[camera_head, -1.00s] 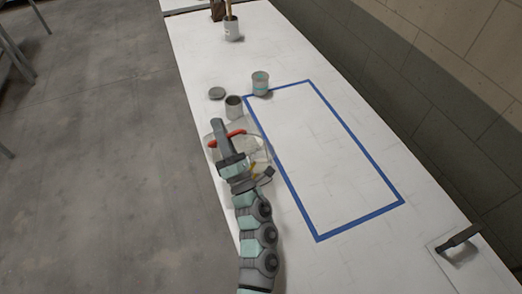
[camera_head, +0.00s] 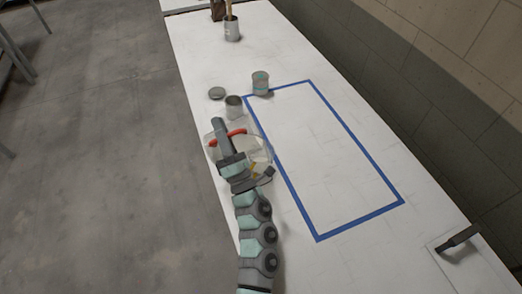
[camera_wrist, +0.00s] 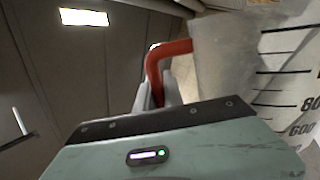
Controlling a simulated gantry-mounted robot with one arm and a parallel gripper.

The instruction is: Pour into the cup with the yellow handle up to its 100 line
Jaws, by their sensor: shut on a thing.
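My gripper (camera_head: 224,138) is shut on the red handle (camera_head: 236,132) of a large clear jug (camera_head: 259,146). In the wrist view the red handle (camera_wrist: 165,60) runs up from between my fingers. The jug's wall (camera_wrist: 225,75) fills the right side there, with black graduations including 800 and 600. In the head view a small yellow part (camera_head: 254,171) shows at the jug's lower right, close to my wrist. It may be the yellow handle; the cup it belongs to is not clearly visible. I cannot tell the liquid level or the cup's 100 line.
A small grey tin (camera_head: 234,107) stands just beyond the jug, with a round grey lid (camera_head: 217,93) beside it. A clear cup with teal marks (camera_head: 261,84) stands at the blue tape corner. The taped rectangle (camera_head: 361,145) is otherwise empty. A brush pot (camera_head: 232,30) stands far back.

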